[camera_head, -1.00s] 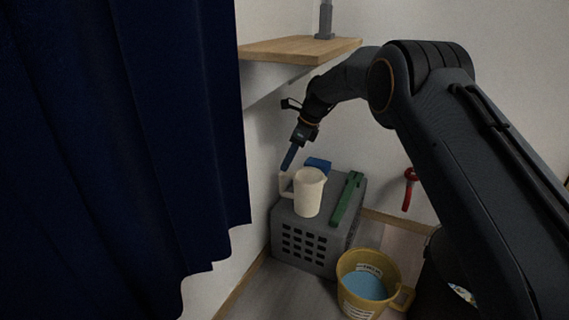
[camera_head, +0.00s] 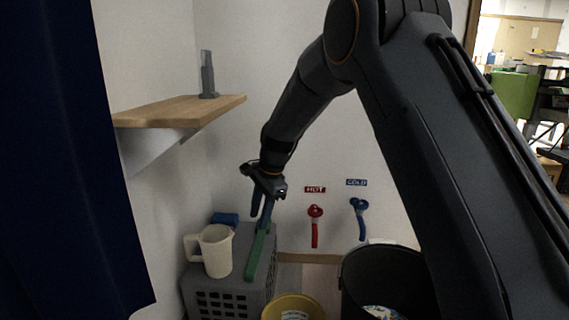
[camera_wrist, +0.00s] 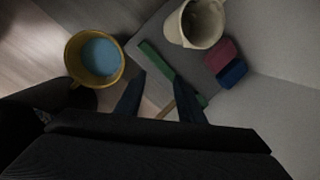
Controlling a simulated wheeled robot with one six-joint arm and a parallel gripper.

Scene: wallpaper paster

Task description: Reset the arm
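My gripper (camera_head: 260,218) hangs pointing down at the end of my arm, near the wall and over the back of the grey crate. In the wrist view its two fingers (camera_wrist: 160,98) are apart with nothing held between them. A green long-handled tool (camera_head: 256,258) lies on the crate below the fingers; it also shows in the wrist view (camera_wrist: 158,62), running behind them. I cannot tell the exact gap between fingers and tool.
The grey crate (camera_head: 228,303) also holds a cream jug (camera_head: 216,252) and a blue block (camera_head: 225,218). A yellow bucket (camera_wrist: 70,52) with blue liquid and a black bin (camera_head: 385,275) stand nearby. A wooden shelf (camera_head: 170,112) and dark curtain (camera_head: 60,160) are left; red (camera_head: 315,228) and blue (camera_head: 361,220) taps are on the wall.

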